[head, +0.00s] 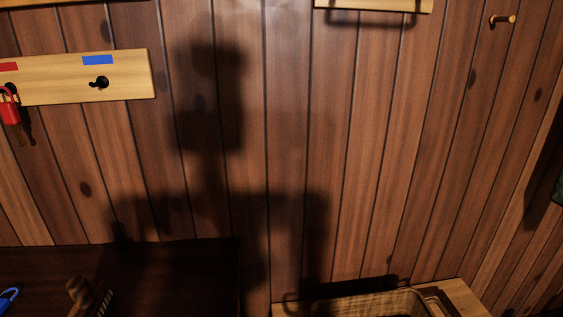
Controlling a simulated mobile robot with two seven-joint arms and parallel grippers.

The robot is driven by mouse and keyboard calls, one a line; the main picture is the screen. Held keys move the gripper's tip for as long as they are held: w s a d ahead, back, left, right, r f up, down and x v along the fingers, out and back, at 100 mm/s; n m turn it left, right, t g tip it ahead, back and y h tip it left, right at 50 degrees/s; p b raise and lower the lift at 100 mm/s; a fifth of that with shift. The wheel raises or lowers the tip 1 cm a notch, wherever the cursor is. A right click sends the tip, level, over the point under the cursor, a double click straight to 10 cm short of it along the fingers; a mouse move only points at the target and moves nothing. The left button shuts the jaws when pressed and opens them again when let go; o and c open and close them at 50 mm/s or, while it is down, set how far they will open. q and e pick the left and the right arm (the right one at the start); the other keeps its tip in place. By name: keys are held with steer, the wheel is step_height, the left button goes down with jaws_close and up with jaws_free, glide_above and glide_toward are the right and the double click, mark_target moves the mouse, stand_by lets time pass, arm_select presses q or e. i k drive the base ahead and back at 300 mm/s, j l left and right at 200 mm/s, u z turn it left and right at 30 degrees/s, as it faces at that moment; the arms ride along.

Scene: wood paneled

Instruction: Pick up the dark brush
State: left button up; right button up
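A brown wooden object with a row of pale bristle-like strips, seemingly a brush (81,296), shows at the bottom left on a dark surface, cut off by the lower edge. A dark brown object (440,301) lies at the bottom right on light wood, beside a wicker basket; I cannot tell whether it is a brush. Which of them is the dark brush is unclear. Neither of my grippers is in view.
The dark tabletop (170,265) fills the bottom left, with a blue item (8,299) at its edge. The wicker basket (375,304) stands on a light wooden surface (465,296). A hook board (130,83) holds a red padlock (11,111); a peg (503,19) juts from the wall.

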mark_target(90, 298)
steer(key=u, duration=1.35)
